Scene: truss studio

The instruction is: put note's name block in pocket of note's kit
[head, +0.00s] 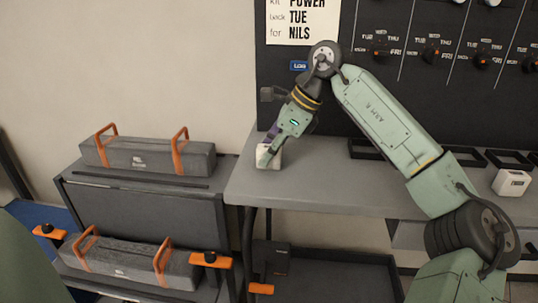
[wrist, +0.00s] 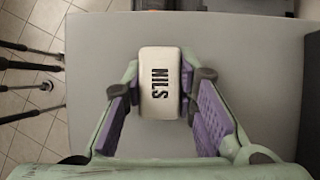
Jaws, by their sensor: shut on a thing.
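The note (head: 298,18) on the wall board reads kit "POWER", back "TUE", for "NILS". The white name block (wrist: 160,82) reads "NILS" in the wrist view; it also shows in the head view (head: 274,160). My gripper (head: 268,156) is shut on this block, with its purple-padded fingers on either side. The block is at the table's left end; I cannot tell whether it touches the top. Two grey kit bags with orange handles stand at left, an upper one (head: 148,157) and a lower one (head: 130,262). Their labels are too small to read, and no pocket is clear.
The grey table (head: 330,190) has black frames (head: 371,150) along its back and another white block (head: 512,183) at right. Orange-topped clamps (head: 211,259) flank the lower bag. The board's knobs (head: 431,52) are above the table. The table's left front is clear.

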